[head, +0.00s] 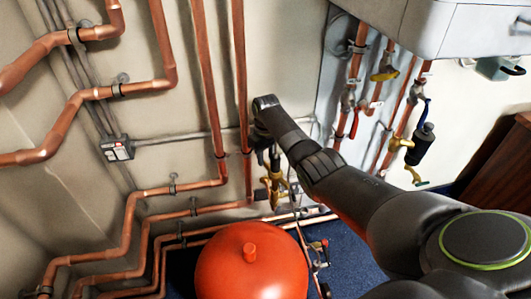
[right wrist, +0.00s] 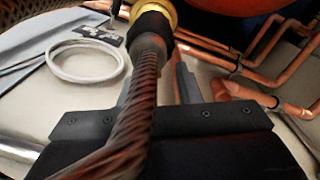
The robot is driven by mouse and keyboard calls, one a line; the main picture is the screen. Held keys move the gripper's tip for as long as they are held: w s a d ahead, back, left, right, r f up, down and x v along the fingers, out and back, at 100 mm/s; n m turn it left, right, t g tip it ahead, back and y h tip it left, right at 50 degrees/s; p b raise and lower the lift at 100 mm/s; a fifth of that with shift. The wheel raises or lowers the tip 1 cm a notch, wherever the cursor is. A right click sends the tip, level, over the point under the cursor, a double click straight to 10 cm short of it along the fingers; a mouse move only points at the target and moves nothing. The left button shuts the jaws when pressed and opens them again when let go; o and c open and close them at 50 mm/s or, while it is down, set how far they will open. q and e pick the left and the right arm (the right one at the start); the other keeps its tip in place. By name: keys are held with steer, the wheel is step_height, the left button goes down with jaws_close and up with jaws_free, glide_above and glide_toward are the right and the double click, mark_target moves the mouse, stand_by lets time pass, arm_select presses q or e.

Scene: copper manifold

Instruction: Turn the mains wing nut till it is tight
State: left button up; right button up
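A brass valve fitting (head: 273,183) stands among the copper pipes low on the wall, in the middle of the head view. I cannot make out the mains wing nut clearly. My right gripper (head: 268,157) points down just above this fitting. In the right wrist view, my right gripper's (right wrist: 156,88) fingers stand apart. A reddish-brown braided hose (right wrist: 135,110) crosses in front of them and hides much of the gap. The hose leads up to a yellow brass collar (right wrist: 157,10) beyond the fingertips. I cannot tell whether the fingers touch anything. My left gripper is not in view.
A red tank (head: 252,270) stands below on the blue floor (head: 350,265). Copper pipes (head: 211,90) run down the wall close to my right arm. A white boiler casing (head: 450,25) is at upper right, with valves (head: 385,72) under it. A pale cable loop (right wrist: 87,62) lies in the right wrist view.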

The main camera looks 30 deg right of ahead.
step_height(320, 180, up, 7)
steer(key=p, duration=0.6)
steer(key=shift+a, duration=0.2)
steer(key=shift+w, duration=0.1)
